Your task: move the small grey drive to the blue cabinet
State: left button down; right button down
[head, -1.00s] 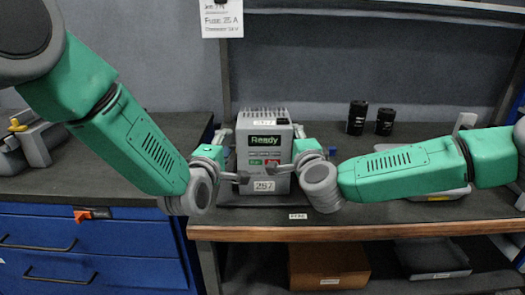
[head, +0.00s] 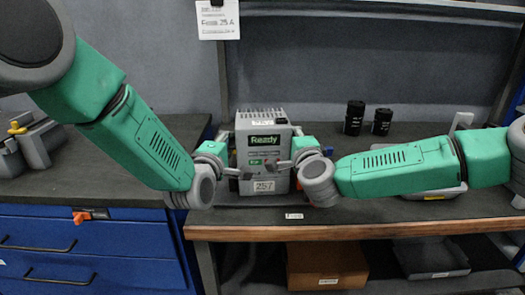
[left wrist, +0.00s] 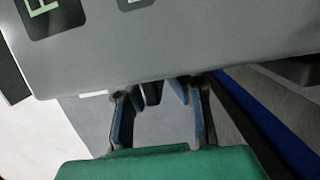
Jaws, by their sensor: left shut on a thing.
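The small grey drive (head: 264,150) stands upright on the dark bench with the wooden front edge, its "Ready" display facing me. My left gripper (head: 240,173) is shut on the drive at its lower left front; the exact contact is hard to make out. In the left wrist view the drive's face (left wrist: 180,45) fills the top, and the fingers (left wrist: 163,92) reach its edge, their tips partly hidden. My right gripper (head: 280,165) is at the drive's right front; its jaw opening is unclear. The blue cabinet (head: 125,238) stands at the left with a dark top.
Two black cylinders (head: 355,118) stand behind on the bench. A grey device with a yellow part (head: 35,142) sits on the cabinet top's far left. The top's middle is clear. An orange-handled item (head: 82,216) is at the cabinet front. A cardboard box (head: 327,264) is below.

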pick_arm(q)
jog(key=shift+r, duration=0.2)
pick_arm(e)
jog(key=shift+w+r, duration=0.15)
jog(key=shift+r, duration=0.05)
